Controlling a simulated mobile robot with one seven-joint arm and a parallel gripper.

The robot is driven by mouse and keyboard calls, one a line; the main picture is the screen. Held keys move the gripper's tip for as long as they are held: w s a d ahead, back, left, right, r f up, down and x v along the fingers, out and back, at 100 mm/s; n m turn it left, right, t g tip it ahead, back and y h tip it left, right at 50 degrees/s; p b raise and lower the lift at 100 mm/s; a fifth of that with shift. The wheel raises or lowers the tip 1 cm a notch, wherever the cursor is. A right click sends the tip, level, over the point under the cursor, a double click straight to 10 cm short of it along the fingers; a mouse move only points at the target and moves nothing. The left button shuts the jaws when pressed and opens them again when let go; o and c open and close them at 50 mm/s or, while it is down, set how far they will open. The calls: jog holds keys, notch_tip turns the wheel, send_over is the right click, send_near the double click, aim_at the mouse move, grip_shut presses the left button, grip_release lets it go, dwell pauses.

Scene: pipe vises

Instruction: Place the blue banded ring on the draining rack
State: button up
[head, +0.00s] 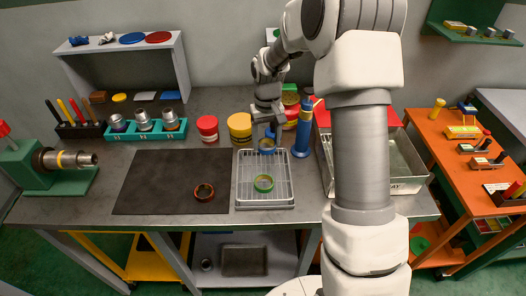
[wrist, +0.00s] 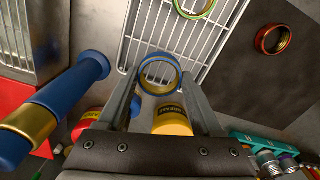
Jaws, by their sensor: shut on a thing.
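The blue banded ring (wrist: 158,91), with a gold band inside, is between the fingertips of my gripper (wrist: 160,76) in the wrist view. My gripper is shut on it. In the head view the ring (head: 267,146) shows under my gripper (head: 267,138), at the far edge of the draining rack (head: 240,190). The white wire rack also shows in the wrist view (wrist: 205,44), behind the ring. The ring appears held above the rack's edge; its exact height is hard to tell.
A green ring (head: 263,183) lies on the rack. A dark red ring (head: 204,192) lies on the dark mat (head: 150,180) to the left. A blue post with a gold band (head: 301,132) stands right of my gripper. Yellow (head: 240,128) and red tins stand behind.

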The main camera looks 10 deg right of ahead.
aim_at(263, 159)
jog(key=shift+w+a+f, duration=0.15)
jog(key=shift+a+f, duration=0.25)
jog(key=shift+a, duration=0.1)
jog(key=shift+f, duration=1.95)
jog(key=shift+f, duration=0.2)
jog(key=o, duration=1.5)
jog(key=shift+r, duration=0.15)
